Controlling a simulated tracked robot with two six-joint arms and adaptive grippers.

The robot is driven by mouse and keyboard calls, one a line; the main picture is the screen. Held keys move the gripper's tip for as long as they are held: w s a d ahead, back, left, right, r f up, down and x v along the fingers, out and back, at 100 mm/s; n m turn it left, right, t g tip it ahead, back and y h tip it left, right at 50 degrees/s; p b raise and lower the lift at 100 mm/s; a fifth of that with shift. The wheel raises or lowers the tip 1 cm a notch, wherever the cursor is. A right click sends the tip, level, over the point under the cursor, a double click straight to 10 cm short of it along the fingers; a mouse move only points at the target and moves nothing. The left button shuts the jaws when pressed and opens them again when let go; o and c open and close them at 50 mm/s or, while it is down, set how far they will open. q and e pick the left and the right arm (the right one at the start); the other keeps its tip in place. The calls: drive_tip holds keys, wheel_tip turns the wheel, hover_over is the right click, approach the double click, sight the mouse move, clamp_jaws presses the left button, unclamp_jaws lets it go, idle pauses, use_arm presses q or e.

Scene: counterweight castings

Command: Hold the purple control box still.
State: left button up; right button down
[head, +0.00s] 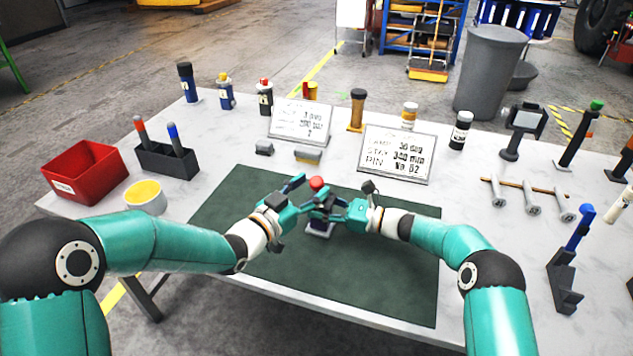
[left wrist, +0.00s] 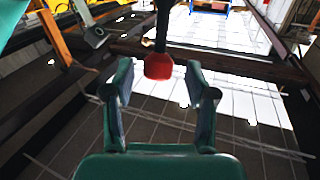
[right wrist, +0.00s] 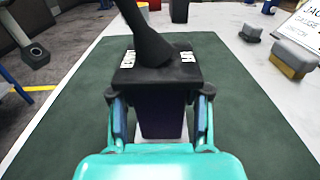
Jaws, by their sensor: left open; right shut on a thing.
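The purple control box (head: 319,230) stands on the dark green mat (head: 405,275), mostly hidden by my grippers in the head view. In the right wrist view the box (right wrist: 162,122) has a black top with white labels and a thick black lever (right wrist: 146,38), which leans. The lever's red knob (head: 316,183) shows above the grippers. My right gripper (head: 335,210) is shut on the box, one finger on each side. My left gripper (head: 303,198) is open beside the lever. In the left wrist view the red knob (left wrist: 158,66) appears between its open fingers, with gaps on both sides.
Two sign plates (head: 301,121) (head: 396,153) stand behind the mat, with small blocks (head: 308,156) before one. A red bin (head: 85,171) and yellow-filled bowl (head: 145,196) are at left. Bolts (head: 530,196) and a blue-handled stand (head: 566,270) are at right. The mat's front is clear.

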use_arm(q)
drive_tip(key=shift+x, duration=1.35)
drive_tip(key=shift+a, duration=0.1)
clamp_jaws()
